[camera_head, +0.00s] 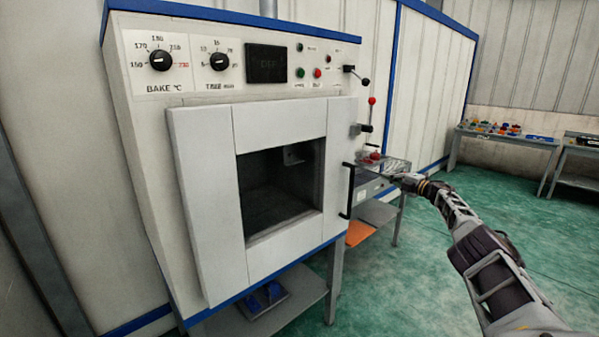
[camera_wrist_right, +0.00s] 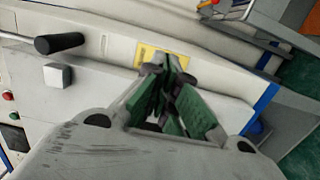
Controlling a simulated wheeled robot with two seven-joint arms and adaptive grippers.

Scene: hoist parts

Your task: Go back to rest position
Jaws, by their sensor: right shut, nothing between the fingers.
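My right arm comes in from the lower right in the head view. Its gripper (camera_head: 394,178) is in the air just right of the oven (camera_head: 235,70), near the black door handle (camera_head: 348,192) but apart from it. In the right wrist view the green-padded fingers (camera_wrist_right: 166,78) are together with nothing between them. The oven's side, with a yellow label (camera_wrist_right: 153,57), is behind them. My left gripper is not in view.
A black lever grip (camera_wrist_right: 58,43) juts from the oven in the right wrist view. A red-knobbed lever (camera_head: 371,115) stands beside the oven. Benches with small parts (camera_head: 506,136) stand at the far right. Green floor (camera_head: 430,270) is open around my right arm.

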